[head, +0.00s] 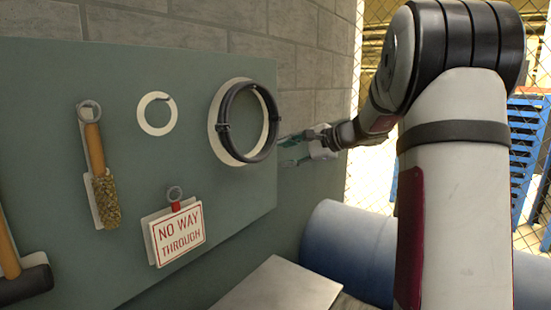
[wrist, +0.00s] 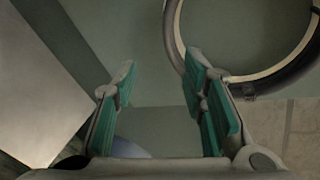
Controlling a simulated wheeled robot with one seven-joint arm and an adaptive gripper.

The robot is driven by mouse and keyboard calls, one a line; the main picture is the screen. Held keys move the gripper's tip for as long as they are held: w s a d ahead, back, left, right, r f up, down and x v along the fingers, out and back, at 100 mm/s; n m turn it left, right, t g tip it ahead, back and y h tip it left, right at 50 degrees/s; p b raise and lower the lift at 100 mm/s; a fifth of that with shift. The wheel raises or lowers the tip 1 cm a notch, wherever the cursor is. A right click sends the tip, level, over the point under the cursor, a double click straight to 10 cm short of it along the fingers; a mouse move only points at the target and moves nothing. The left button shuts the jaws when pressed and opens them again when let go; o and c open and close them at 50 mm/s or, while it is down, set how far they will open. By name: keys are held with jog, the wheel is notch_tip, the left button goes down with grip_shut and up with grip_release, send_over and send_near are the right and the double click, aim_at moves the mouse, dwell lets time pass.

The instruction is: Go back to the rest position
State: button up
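My gripper (head: 297,147) is at the right edge of the green tool board (head: 250,195), just right of a black hose ring (head: 226,122) hanging there. In the wrist view, my gripper (wrist: 165,85) has its two green-padded fingers spread apart with nothing between them. The black hose ring also shows in the wrist view (wrist: 178,40), at the upper right, beyond the right finger. I cannot tell from these views whether the finger touches it. My arm reaches in from the right of the head view.
The board also holds a white ring (head: 142,122), a brush (head: 101,170), a "NO WAY THROUGH" sign (head: 180,236) and a hammer (head: 25,284). A blue barrel (head: 345,245) and a grey flat surface (head: 280,290) are below. A blue rack (head: 527,135) stands behind wire mesh at right.

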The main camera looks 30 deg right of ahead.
jog(key=shift+v, duration=1.55)
jog(key=s+a+f+n+g, duration=0.1)
jog(key=s+a+n+g, duration=0.4)
jog(key=a, duration=0.6)
jog(key=s+a+f+n+g, duration=0.1)
jog(key=s+a+n, duration=0.4)
jog(key=a, duration=0.7)
jog(key=s+a+f+n+h, duration=0.1)
jog(key=s+f+n, duration=0.1)
jog(key=s, duration=0.4)
jog(key=s+a+f+n+h, duration=0.2)
jog(key=s+n, duration=0.2)
jog(key=s, duration=0.3)
jog(key=s+a+f+n+g+h, duration=0.1)
jog(key=s+a+f+n, duration=0.1)
jog(key=s, duration=0.5)
jog(key=shift+a+n, duration=0.15)
jog(key=shift+n, duration=0.35)
